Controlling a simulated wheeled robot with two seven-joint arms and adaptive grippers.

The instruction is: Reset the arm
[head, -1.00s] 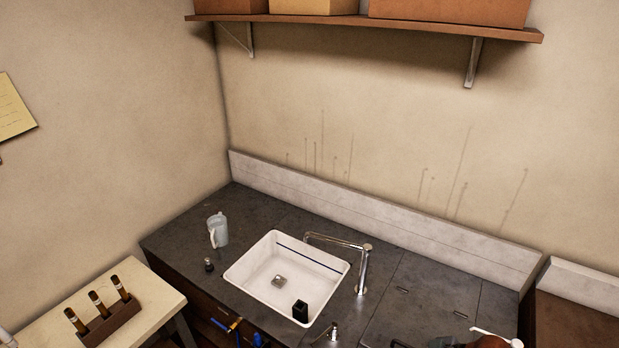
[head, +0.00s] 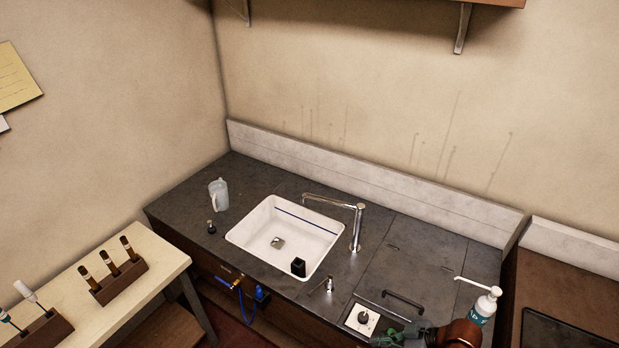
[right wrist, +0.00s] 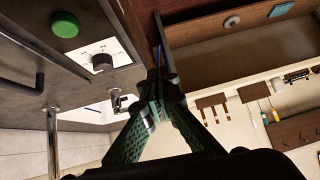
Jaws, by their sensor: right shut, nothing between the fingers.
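My right gripper (head: 385,340) shows at the bottom right of the head view, by the front edge of the dark counter, with its brown-orange wrist behind it. In the right wrist view, the fingers of the right gripper (right wrist: 158,84) come together at the tips, with nothing held between them. Only the end of the right arm shows. My left gripper and left arm are not in view.
The dark counter (head: 290,190) holds a white sink (head: 262,245), tap (head: 357,228), jug (head: 219,194) and pump bottle (head: 484,304). A knob plate (head: 362,319) lies close to the right gripper.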

